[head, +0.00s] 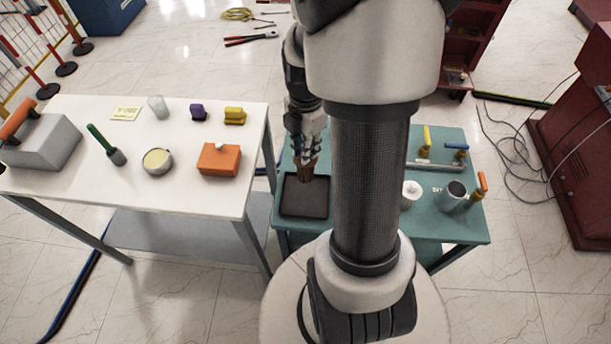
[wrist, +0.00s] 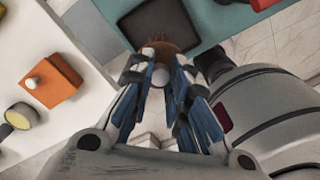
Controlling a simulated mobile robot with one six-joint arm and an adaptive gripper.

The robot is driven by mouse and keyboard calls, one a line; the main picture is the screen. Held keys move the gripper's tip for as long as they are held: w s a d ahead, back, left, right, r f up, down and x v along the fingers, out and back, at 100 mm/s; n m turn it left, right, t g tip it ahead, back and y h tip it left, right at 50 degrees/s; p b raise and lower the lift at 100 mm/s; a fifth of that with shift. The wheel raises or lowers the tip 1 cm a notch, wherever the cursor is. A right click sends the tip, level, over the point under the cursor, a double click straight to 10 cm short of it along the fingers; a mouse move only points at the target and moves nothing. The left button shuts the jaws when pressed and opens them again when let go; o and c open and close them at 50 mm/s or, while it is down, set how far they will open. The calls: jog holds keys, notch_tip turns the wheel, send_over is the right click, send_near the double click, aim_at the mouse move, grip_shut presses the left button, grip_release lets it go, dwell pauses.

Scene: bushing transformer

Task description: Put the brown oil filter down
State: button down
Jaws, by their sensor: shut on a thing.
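The brown oil filter (head: 306,173) is in my gripper (head: 307,158), above or at the dark square tray (head: 306,203) on the green table. I cannot tell whether its lower end touches the tray. In the wrist view the fingers of my gripper (wrist: 163,68) close around the filter (wrist: 162,44), with its pale round end between them. The tray (wrist: 145,20) lies just beyond it. My arm hides the middle of the green table in the head view.
The white table (head: 190,190) at left holds an orange box (head: 219,159), a round pot (head: 157,161) and several other items. On the green table (head: 448,228), a white roll (head: 411,194), a grey cup (head: 454,195) and an orange-handled tool (head: 480,188) stand right of my arm.

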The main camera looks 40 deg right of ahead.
aim_at(306, 172)
notch_tip(306, 172, down, 11)
jog(key=shift+r+b, duration=0.15)
jog(key=shift+b, duration=0.9)
jog(key=c, duration=1.5)
grip_release()
jog(key=shift+c, duration=0.2)
notch_tip(306, 172, up, 12)
jog(key=p, duration=0.2)
jog(key=shift+p, duration=0.4)
jog(key=s+a+r+m+t, duration=0.2)
jog(key=s+a+r+m, duration=0.2)
jog(key=a+r+m, duration=0.4)
jog(key=s+a+r+m+t, duration=0.2)
jog(key=s+a+r+m, duration=0.3)
jog(key=a+r+m, duration=0.4)
jog(key=a, duration=0.3)
jog(key=shift+s+r+t, duration=0.15)
jog(key=shift+s+t, duration=0.05)
jog(key=shift+t, duration=0.1)
